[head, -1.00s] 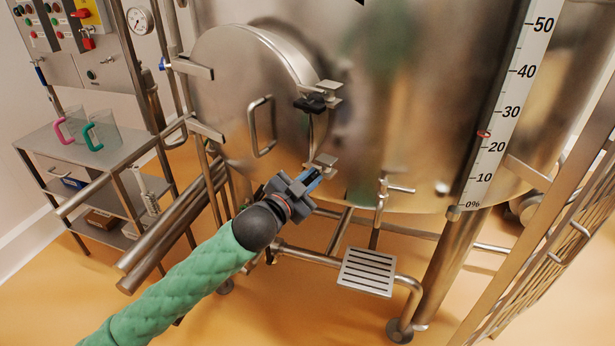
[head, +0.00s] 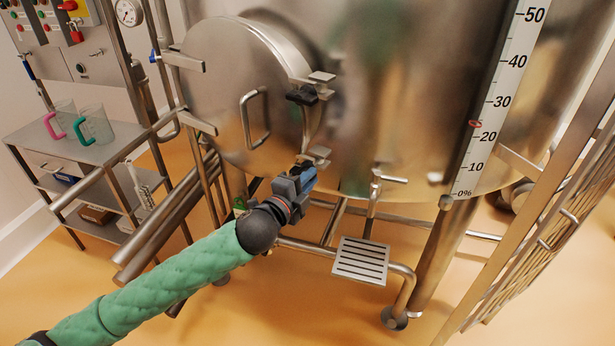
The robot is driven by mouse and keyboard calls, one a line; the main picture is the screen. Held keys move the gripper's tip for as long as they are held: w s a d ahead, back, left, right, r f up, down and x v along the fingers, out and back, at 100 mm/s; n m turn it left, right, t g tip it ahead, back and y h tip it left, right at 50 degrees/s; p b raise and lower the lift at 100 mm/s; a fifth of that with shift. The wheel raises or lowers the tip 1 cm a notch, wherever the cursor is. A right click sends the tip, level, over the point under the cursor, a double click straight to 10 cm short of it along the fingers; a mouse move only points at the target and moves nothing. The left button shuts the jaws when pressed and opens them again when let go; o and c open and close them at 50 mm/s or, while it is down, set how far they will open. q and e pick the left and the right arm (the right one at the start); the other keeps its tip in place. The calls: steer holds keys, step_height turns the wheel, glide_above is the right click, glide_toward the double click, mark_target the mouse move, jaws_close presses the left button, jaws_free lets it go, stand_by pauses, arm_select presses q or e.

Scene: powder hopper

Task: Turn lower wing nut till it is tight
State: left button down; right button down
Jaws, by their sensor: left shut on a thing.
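The round steel hatch door (head: 215,80) is closed against the hopper tank (head: 400,90). The upper wing nut (head: 302,96) is black and sits in its bracket on the hatch's right edge. The lower bracket (head: 318,154) shows below it on the same edge. My left gripper (head: 306,173) is at this lower bracket, with its fingers shut on the lower wing nut. The nut itself is hidden by the fingers, so its angle cannot be told. My left arm in its green sleeve reaches in from the lower left. My right gripper is not in view.
A steel handle (head: 256,116) stands out from the door. A pipe valve (head: 376,185) and a slotted step (head: 361,260) are right of and below my gripper. A trolley (head: 95,150) with two jugs stands at left. A mesh guard (head: 560,215) is at right.

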arm_select(q)
steer(key=shift+f+m, duration=0.25)
steer(key=shift+m, duration=0.65)
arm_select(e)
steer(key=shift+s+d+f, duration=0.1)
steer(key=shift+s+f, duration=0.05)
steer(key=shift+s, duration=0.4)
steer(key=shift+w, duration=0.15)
arm_select(q)
steer(key=c, duration=1.4)
jaws_free()
